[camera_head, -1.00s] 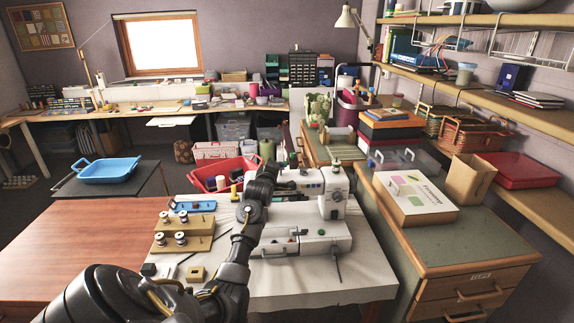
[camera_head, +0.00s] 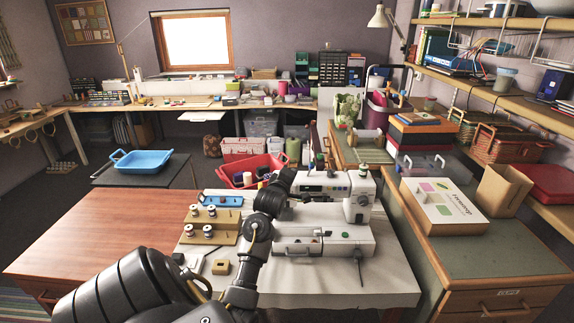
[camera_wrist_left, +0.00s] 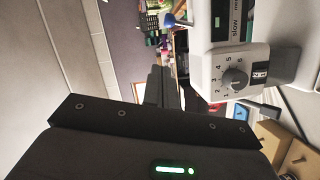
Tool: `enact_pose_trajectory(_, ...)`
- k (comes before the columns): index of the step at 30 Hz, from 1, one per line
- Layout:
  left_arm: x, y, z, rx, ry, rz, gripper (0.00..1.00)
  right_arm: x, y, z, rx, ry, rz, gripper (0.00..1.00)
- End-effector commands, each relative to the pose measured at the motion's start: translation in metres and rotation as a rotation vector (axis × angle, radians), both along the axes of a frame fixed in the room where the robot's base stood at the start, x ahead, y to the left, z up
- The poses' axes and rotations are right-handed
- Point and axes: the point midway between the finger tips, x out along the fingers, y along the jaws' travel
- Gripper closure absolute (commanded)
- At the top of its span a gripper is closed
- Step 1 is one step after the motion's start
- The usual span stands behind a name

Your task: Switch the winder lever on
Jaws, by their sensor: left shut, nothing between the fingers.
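The white sewing machine (camera_head: 320,238) stands on the cloth-covered table, its head (camera_head: 358,190) to the right. In the left wrist view its numbered dial (camera_wrist_left: 235,78) and a slider panel marked "slow" (camera_wrist_left: 236,25) show at the right. I cannot make out the winder lever in either view. My right gripper is not in view.
Wooden spool stands (camera_head: 208,235) and a blue tray (camera_head: 221,201) lie left of the machine. A red basket (camera_head: 245,168) stands behind. A white box (camera_head: 444,205) lies on the right cabinet. The brown table (camera_head: 105,240) at left is mostly clear.

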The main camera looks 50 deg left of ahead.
Motion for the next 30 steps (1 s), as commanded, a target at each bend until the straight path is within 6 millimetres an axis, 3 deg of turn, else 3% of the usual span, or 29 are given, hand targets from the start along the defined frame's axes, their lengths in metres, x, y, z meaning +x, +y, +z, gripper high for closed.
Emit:
enact_pose_trajectory(3, -0.016, -0.009, 0.001, 0.002, -0.001, 0.001, 1.00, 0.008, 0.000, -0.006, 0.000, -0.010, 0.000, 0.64)
enact_pose_trajectory(8, -0.025, -0.017, 0.004, 0.000, -0.001, 0.000, 1.00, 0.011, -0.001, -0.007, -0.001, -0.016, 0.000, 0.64)
enact_pose_trajectory(30, -0.026, -0.023, 0.001, 0.007, 0.017, -0.009, 1.00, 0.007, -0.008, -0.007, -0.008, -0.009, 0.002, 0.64)
